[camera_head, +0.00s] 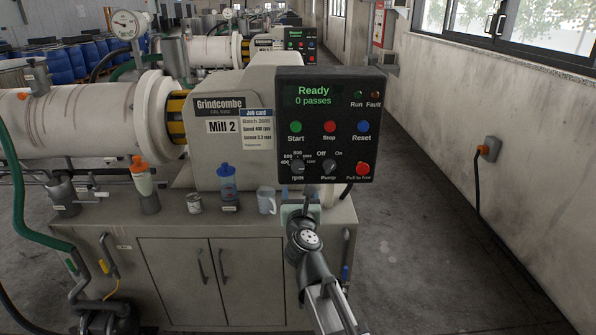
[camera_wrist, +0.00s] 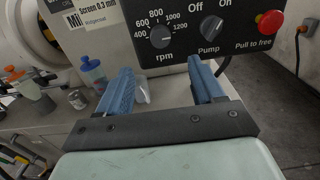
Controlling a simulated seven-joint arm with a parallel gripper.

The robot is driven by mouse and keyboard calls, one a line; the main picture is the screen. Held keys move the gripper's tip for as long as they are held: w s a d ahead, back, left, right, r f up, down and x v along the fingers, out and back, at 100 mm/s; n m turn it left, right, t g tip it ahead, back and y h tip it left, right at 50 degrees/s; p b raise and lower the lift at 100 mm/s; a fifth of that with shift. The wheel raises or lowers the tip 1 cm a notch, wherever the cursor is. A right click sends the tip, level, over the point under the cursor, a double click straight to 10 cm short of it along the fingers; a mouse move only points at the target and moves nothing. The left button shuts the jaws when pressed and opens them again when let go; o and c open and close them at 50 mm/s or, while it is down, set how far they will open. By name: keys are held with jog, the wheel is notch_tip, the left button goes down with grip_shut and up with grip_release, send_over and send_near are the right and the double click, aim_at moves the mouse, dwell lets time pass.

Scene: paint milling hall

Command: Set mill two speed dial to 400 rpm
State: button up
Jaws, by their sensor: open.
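The rpm speed dial (camera_head: 298,168) is a dark round knob at the lower left of the black control panel (camera_head: 325,144) on Mill 2. In the wrist view the dial (camera_wrist: 161,38) has marks from 400 on the left to 1200 on the right; I cannot surely read its pointer. The panel display (camera_head: 313,95) reads "Ready, 0 passes". My gripper (camera_head: 298,200) is just below the panel in the head view. In the wrist view my gripper (camera_wrist: 160,68) has its two blue fingers wide apart, with nothing between them, short of the dial and lower than it.
The pump switch (camera_wrist: 210,28) and red pull-to-free button (camera_wrist: 271,20) sit right of the dial. A mug (camera_head: 266,201), blue-topped bottle (camera_head: 227,183) and can (camera_head: 194,203) stand on the cabinet top, left of my gripper. The floor at right is clear.

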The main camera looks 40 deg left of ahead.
aim_at(298, 168)
jog(key=x, duration=1.3)
jog(key=c, duration=1.1)
